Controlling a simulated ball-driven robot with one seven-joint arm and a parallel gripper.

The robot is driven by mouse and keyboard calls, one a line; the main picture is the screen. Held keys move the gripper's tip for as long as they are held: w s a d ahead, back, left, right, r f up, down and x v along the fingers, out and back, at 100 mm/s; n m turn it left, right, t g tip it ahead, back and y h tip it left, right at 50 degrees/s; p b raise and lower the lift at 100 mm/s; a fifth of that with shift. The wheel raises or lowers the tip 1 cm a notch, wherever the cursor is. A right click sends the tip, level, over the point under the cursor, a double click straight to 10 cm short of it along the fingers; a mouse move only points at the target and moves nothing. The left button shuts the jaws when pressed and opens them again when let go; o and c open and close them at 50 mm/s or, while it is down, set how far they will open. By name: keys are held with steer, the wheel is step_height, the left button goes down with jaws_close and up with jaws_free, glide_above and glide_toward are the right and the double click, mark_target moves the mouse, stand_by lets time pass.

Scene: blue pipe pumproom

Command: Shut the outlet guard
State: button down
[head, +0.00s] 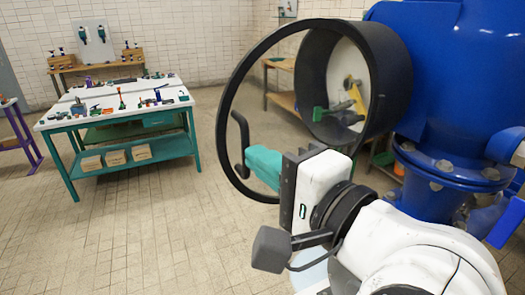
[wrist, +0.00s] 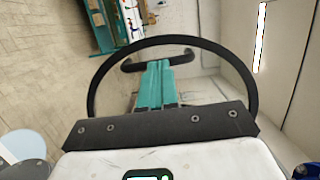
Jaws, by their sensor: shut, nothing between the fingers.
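The outlet guard (head: 223,125) is a large round black rim with a see-through middle and a curved black handle (head: 239,140). It stands open, swung away from the black round outlet (head: 388,70) on the blue pipework. My gripper (head: 252,157), with teal fingers, is shut and empty beside the handle. In the wrist view the guard rim (wrist: 101,72) arches around my gripper (wrist: 157,66), and the fingertips reach near the handle (wrist: 185,56). I cannot tell whether they touch it. The lower part of the rim is hidden behind my gripper.
Inside the outlet are a green-handled thing (head: 322,112) and a yellow piece (head: 355,95). The blue pipe body (head: 445,60) fills the right. A teal workbench (head: 120,105) with tools stands at the back left. The tiled floor (head: 130,235) between is clear.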

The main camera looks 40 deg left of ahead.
steer(key=shift+a, duration=0.25)
